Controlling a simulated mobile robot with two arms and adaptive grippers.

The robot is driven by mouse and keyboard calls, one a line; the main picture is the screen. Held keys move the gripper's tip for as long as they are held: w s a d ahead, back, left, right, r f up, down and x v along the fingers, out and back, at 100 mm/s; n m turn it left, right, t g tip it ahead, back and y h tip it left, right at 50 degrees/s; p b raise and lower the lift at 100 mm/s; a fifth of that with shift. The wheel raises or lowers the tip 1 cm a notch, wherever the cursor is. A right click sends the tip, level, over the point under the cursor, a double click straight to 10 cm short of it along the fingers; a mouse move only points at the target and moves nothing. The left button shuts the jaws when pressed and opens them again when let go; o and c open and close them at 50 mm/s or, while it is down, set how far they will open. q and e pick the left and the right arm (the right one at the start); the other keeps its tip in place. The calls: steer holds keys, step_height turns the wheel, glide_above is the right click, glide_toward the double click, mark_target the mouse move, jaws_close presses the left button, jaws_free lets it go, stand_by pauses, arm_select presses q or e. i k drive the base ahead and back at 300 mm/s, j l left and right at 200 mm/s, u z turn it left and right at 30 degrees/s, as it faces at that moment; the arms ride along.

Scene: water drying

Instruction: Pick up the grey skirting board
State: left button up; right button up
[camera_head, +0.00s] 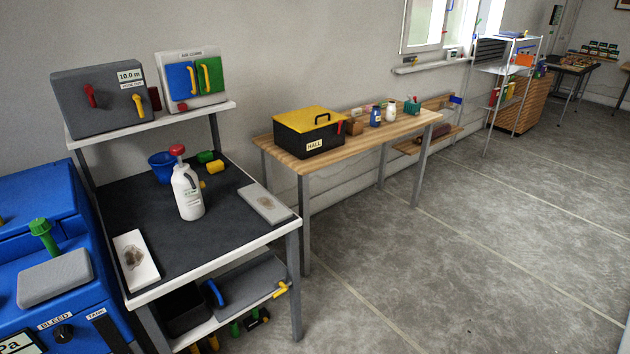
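A similar, whiter board (136,261), also stained brown, lies at the bench's front left corner. Both lie flat and apart from each other. Neither of my grippers is in view.
The bench (125,205) also holds a white bottle with a red cap (187,192) and a blue bucket (162,167). A blue machine (45,222) stands at left. A wooden table (400,131) carries a yellow-and-black box (308,132). The floor (450,240) at right is clear.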

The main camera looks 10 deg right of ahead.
mark_target(262, 203)
steer(key=i+l, duration=0.45)
steer(key=i, duration=0.15)
steer(key=i+l+u, duration=0.15)
steer(key=i+l, duration=0.35)
steer(key=i, duration=0.1)
